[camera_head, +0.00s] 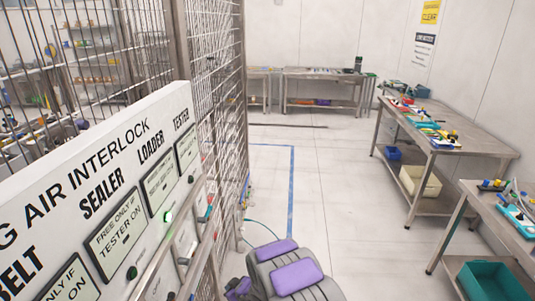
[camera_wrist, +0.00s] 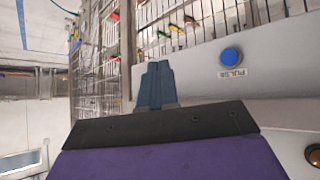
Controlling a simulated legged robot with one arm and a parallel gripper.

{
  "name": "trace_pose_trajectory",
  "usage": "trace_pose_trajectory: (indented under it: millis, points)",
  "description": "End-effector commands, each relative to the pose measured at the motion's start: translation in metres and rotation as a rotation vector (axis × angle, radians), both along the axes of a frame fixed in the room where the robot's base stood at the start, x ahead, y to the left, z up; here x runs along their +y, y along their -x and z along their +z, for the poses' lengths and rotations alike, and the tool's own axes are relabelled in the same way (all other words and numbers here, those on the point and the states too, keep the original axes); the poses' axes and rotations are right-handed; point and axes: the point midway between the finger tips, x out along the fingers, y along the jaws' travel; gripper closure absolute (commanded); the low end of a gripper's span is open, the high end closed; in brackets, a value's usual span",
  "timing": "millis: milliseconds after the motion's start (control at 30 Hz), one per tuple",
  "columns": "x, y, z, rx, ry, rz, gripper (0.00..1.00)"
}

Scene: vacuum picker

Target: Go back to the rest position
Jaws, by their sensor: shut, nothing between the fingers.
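My gripper (camera_wrist: 155,82) shows in the wrist view with its two blue-grey fingers together and nothing between them. The fingers point toward a pale panel (camera_wrist: 200,70) with a round blue button (camera_wrist: 231,56) to their right. The label under the button appears upside down. I cannot tell how far the fingertips are from the panel. In the head view, purple and grey parts of my own body show at the bottom centre, and I cannot make out the fingers there.
An interlock board (camera_head: 125,170) with labels and a lit green lamp (camera_head: 168,217) stands close at left, before a wire-mesh cage (camera_head: 215,90). Workbenches (camera_head: 455,135) with tools line the right side, and a bench (camera_head: 325,78) stands at the back. The middle floor (camera_head: 335,160) is clear.

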Motion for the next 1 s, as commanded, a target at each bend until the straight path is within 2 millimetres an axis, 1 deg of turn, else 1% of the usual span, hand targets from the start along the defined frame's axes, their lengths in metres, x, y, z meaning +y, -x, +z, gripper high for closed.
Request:
trace_pose_trajectory:
  millis: [33, 100, 267, 300, 367, 400, 467, 500, 567, 667, 700, 767, 867, 967, 1000]
  points:
    - [-0.017, -0.008, 0.017, 0.000, 0.032, -0.037, 1.00]
    - [-0.042, -0.014, 0.036, 0.014, 0.081, -0.089, 1.00]
    - [-0.095, -0.018, 0.081, 0.054, 0.178, -0.207, 1.00]
    - [-0.109, -0.015, 0.090, 0.069, 0.203, -0.237, 1.00]
    - [-0.128, -0.011, 0.107, 0.090, 0.231, -0.280, 1.00]
    - [-0.141, -0.006, 0.116, 0.108, 0.253, -0.309, 1.00]
    - [-0.159, 0.002, 0.133, 0.131, 0.278, -0.352, 1.00]
    - [-0.171, 0.007, 0.143, 0.147, 0.293, -0.381, 1.00]
    - [-0.187, 0.018, 0.159, 0.175, 0.315, -0.424, 1.00]
    - [-0.214, 0.042, 0.183, 0.227, 0.345, -0.490, 1.00]
    - [-0.224, 0.053, 0.191, 0.254, 0.356, -0.517, 1.00]
    - [-0.237, 0.069, 0.205, 0.285, 0.368, -0.555, 1.00]
    - [-0.257, 0.100, 0.227, 0.346, 0.383, -0.614, 1.00]
    - [-0.273, 0.135, 0.245, 0.412, 0.395, -0.667, 1.00]
    - [-0.278, 0.150, 0.251, 0.440, 0.397, -0.686, 1.00]
